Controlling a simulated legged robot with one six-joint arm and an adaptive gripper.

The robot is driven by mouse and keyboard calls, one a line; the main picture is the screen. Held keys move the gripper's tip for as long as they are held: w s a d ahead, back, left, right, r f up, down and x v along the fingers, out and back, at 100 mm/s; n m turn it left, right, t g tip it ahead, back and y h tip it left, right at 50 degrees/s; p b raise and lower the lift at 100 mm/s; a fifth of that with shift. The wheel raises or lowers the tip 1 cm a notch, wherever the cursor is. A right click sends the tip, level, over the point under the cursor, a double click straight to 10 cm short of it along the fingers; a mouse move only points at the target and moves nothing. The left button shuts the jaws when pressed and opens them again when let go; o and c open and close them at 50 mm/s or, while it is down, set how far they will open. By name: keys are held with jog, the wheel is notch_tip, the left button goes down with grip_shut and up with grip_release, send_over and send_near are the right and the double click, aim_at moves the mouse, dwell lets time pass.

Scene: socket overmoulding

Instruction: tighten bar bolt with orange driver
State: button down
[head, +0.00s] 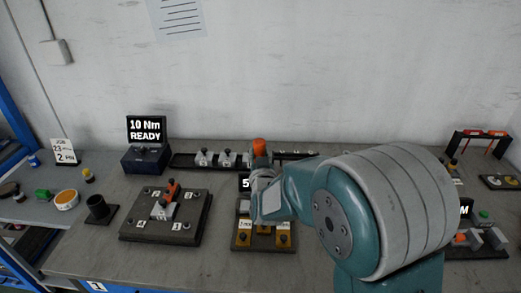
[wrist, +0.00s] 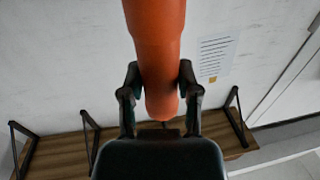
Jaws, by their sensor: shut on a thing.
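My gripper (wrist: 158,85) is shut on the orange driver (wrist: 157,40), whose thick orange body stands between the two dark fingers in the wrist view. In the head view, the driver's orange top (head: 260,147) shows above my gripper, in front of the back rack; its lower end is hidden there. A dark square plate (head: 140,232) with numbered labels lies to the left of my gripper. A grey block with an orange bar (head: 172,189) is on its middle. Bolts show near the plate's corners, too small to tell how tight they are.
A box with a screen reading "10 Nm READY" (head: 146,130) stands behind the plate. A dark cup (head: 98,208) stands to its left. A fixture with yellow blocks (head: 263,245) lies below my gripper. A rack of grey blocks (head: 203,158) runs along the wall.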

jog(key=shift+a+f, duration=0.15)
jog(key=shift+f, duration=1.75)
jog(key=shift+a+f, duration=0.1)
jog(key=shift+f, duration=0.05)
jog(key=shift+a, duration=0.45)
jog(key=shift+d, duration=0.45)
jog(key=shift+a, duration=0.2)
